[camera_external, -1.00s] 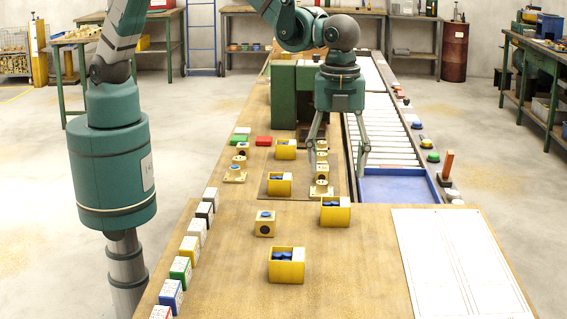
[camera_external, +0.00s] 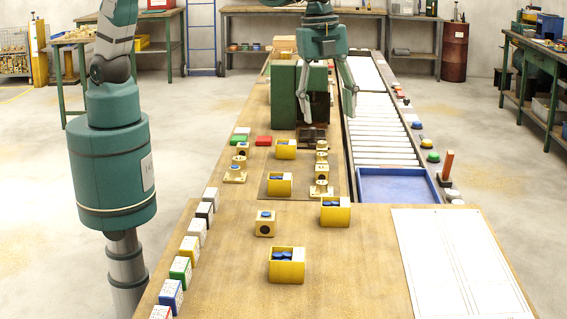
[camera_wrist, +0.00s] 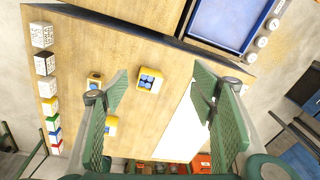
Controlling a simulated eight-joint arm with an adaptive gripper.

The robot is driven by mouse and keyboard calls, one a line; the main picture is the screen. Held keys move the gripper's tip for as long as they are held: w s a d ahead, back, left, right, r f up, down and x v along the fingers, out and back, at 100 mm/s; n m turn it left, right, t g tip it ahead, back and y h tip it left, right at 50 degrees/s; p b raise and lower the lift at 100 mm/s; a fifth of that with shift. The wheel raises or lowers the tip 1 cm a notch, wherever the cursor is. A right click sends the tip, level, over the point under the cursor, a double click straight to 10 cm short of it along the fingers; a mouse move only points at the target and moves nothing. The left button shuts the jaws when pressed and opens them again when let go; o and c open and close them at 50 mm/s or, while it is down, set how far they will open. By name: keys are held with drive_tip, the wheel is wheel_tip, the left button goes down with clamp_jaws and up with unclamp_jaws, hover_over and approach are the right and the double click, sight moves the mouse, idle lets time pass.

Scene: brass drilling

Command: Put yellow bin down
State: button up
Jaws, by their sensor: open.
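Several yellow bins with blue pieces inside rest on the wooden bench. One yellow bin (camera_external: 335,214) stands near the bench step, left of the blue tray. Another yellow bin (camera_external: 286,269) sits nearest the camera. Two more yellow bins, a middle one (camera_external: 279,187) and a far one (camera_external: 285,151), stand further back. My gripper (camera_external: 329,108) is open and empty, high above the roller conveyor's left side and apart from all bins. In the wrist view, my gripper (camera_wrist: 164,90) has its fingers wide apart, with a yellow bin (camera_wrist: 149,80) far below between them.
A green machine (camera_external: 285,96) stands at the back left of my gripper. A blue tray (camera_external: 398,187) ends the roller conveyor (camera_external: 383,135). A white sheet (camera_external: 455,255) lies at the right. Several coloured blocks (camera_external: 189,249) line the left edge. Bare wood surrounds the near bins.

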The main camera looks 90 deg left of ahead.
drive_tip(key=s+a+r+n+t, duration=0.1)
drive_tip(key=s+a+r+n, duration=0.45)
drive_tip(key=a, duration=0.55)
drive_tip(key=s+a+r+n+t, duration=0.1)
drive_tip(key=s+a+n, duration=0.3)
drive_tip(key=s+a, duration=0.7)
drive_tip(key=s+a+r+n+t, duration=0.2)
drive_tip(key=s+a+n+t, duration=0.2)
drive_tip(key=s+a, duration=0.7)
drive_tip(key=shift+s+n+y, duration=0.25)
drive_tip(key=shift+n+y, duration=0.05)
drive_tip(key=shift+n, duration=0.25)
drive_tip(key=shift+o, duration=0.5)
drive_tip(key=w+d+f+m+g+h+b, duration=0.1)
drive_tip(key=w+d+f+m+g+b, duration=0.1)
drive_tip(key=f+m, duration=0.4)
drive_tip(key=w+d+f+m+g+h+b, duration=0.2)
drive_tip(key=w+f+m, duration=0.4)
drive_tip(key=f, duration=0.7)
drive_tip(key=w+d+f+m+g+h+b, duration=0.1)
drive_tip(key=w+d+f+m+g+b, duration=0.2)
drive_tip(key=f, duration=0.7)
drive_tip(key=shift+w+d+m+b, duration=0.75)
drive_tip(key=shift+w+d+m, duration=0.25)
drive_tip(key=shift+w+m, duration=0.65)
